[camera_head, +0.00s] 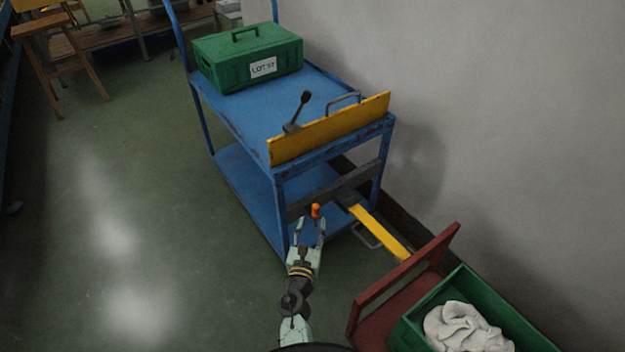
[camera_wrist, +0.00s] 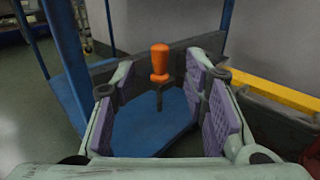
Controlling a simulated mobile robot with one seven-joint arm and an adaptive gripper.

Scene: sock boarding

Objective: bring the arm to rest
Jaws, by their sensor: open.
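My gripper (camera_head: 310,232) is in front of the near end of the blue trolley (camera_head: 258,112), above the floor. In the wrist view my gripper (camera_wrist: 162,105) has its two padded fingers spread wide apart. An orange knob on a dark stem (camera_wrist: 160,62) shows between and beyond the fingers there, and nothing is held. In the head view the orange knob (camera_head: 315,211) appears just past the fingertips. Whether a finger touches it I cannot tell.
A green crate labelled LOT 57 (camera_head: 225,70) sits on the trolley's top shelf. A yellow board (camera_head: 335,126) and a dark lever (camera_head: 298,110) stand at its near end. A yellow bar (camera_head: 380,234) runs toward a red cart (camera_head: 365,322) with a green bin (camera_head: 512,322) holding white cloth (camera_head: 465,328).

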